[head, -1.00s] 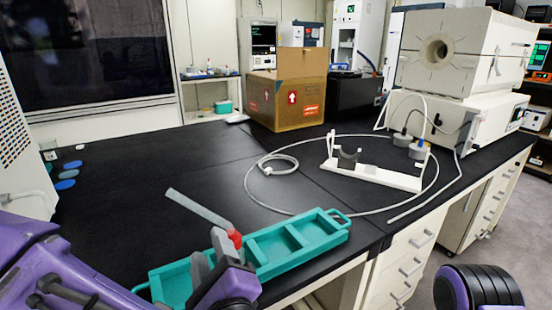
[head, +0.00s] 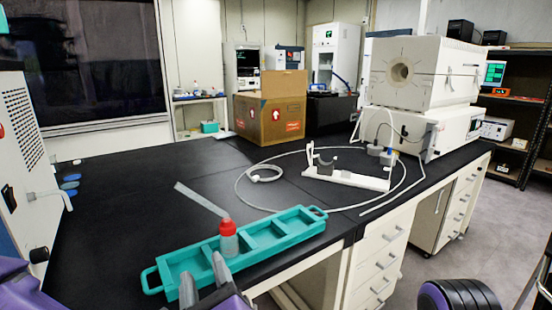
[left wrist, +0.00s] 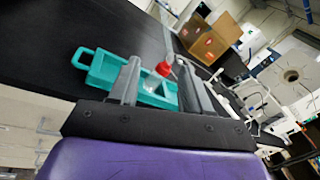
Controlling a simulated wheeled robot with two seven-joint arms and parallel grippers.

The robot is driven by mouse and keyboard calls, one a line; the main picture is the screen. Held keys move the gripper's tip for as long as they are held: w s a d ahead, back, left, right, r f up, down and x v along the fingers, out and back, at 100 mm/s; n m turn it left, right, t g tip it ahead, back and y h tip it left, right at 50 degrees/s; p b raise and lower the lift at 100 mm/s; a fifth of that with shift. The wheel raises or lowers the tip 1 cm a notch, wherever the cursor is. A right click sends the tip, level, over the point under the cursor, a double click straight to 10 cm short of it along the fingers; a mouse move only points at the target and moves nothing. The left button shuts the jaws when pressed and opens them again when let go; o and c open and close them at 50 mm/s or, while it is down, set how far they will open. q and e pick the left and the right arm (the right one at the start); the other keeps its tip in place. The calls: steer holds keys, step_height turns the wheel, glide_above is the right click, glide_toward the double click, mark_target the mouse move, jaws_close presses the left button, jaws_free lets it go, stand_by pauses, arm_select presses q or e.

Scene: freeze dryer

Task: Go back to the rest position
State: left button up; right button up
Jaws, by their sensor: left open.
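My left gripper (head: 205,279) is at the bottom of the head view, in front of the near edge of the teal tray (head: 171,270). Its two fingers are apart with nothing between them. A small clear bottle with a red cap (head: 228,237) stands upright in the tray, just beyond the fingers. In the left wrist view the open fingers (left wrist: 160,80) frame the bottle's red cap (left wrist: 163,69), and the tray (left wrist: 103,72) lies beyond them. My right gripper is not in view; only a dark ribbed part of my body shows at the lower right.
The black bench (head: 130,185) is mostly clear at left. A flat grey strip (head: 200,199) lies behind the tray. A looped tube surrounds a white stand (head: 348,178). A cardboard box (head: 268,110) and a white tube furnace (head: 425,72) stand farther back. Freeze dryer panel is at left.

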arm_select(q)
steer(key=w+f+m+g+h+p, duration=0.1)
steer(key=w+f+m+h, duration=0.15)
steer(key=f+m, duration=0.65)
steer(key=w+f+m+h, duration=0.2)
steer(key=f+m+h, duration=0.1)
steer(key=m, duration=1.2)
steer(key=s+a+f+m+g+p, duration=0.1)
steer(key=s+a+f+m+g, duration=0.1)
steer(key=f+m, duration=0.35)
steer(key=s+a+f+m+g+p, duration=0.1)
steer(key=a+f+m+g, duration=0.15)
steer(key=f, duration=0.55)
steer(key=s+a+f+m+g+y+p, duration=0.1)
steer(key=s+a+f+m+g, duration=0.2)
steer(key=s+a+f, duration=0.4)
steer(key=s+a+f+m+g+y+p, duration=0.1)
steer(key=s+a+f+m+g, duration=0.2)
steer(key=s+a+f, duration=0.5)
steer(key=s+g, duration=0.1)
steer(key=s, duration=0.4)
steer(key=shift+s+m+g+p, duration=0.2)
steer(key=shift+m+g+p, duration=0.1)
steer(key=shift+m+g, duration=0.1)
